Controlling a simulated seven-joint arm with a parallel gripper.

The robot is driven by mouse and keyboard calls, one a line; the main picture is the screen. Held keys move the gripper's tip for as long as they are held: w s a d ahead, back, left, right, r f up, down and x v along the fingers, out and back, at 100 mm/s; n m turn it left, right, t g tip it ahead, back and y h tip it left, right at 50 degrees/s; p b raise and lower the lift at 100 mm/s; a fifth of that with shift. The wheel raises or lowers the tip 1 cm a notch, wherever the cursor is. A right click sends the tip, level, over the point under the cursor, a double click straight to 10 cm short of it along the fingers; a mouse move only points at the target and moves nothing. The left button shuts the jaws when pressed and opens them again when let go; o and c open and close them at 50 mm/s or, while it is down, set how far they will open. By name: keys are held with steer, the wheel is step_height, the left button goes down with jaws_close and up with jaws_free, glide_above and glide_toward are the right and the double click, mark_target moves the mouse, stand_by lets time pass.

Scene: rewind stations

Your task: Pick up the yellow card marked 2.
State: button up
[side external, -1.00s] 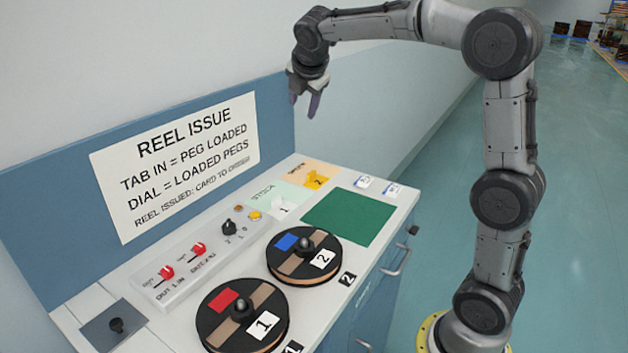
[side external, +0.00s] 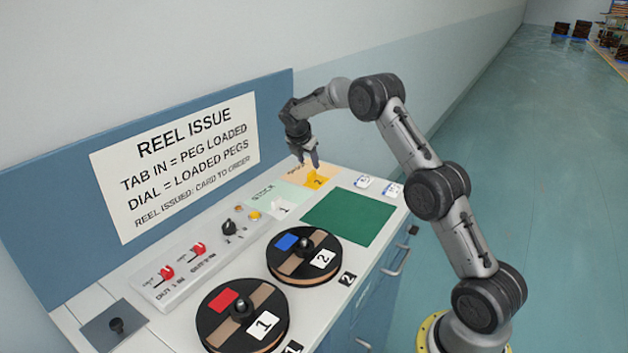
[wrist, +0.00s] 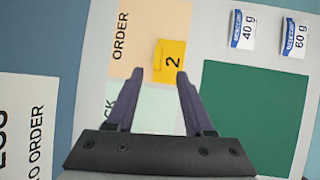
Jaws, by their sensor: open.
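The yellow card marked 2 (side external: 318,181) lies on the orange ORDER area (side external: 297,171) at the back of the bench. In the wrist view the yellow card (wrist: 170,62) shows beyond my fingertips, nearer the right finger. My gripper (side external: 309,164) is open and empty, just above and slightly left of the card in the side view. Its two fingers (wrist: 155,75) stand apart in the wrist view, with nothing between them. The height left between the fingertips and the card is hard to tell.
The pale STOCK area (side external: 270,196) holds a white card marked 1 (side external: 283,208). A green mat (side external: 345,218) lies to the right. Two small packets, 40 g (wrist: 242,29) and 60 g (wrist: 293,38), lie behind it. Two reels, one blue-marked (side external: 303,258), one red-marked (side external: 243,318), stand in front.

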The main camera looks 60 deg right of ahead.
mark_target(311, 173)
steer(key=shift+x, duration=3.8)
steer(key=shift+w, duration=0.15)
jaws_close()
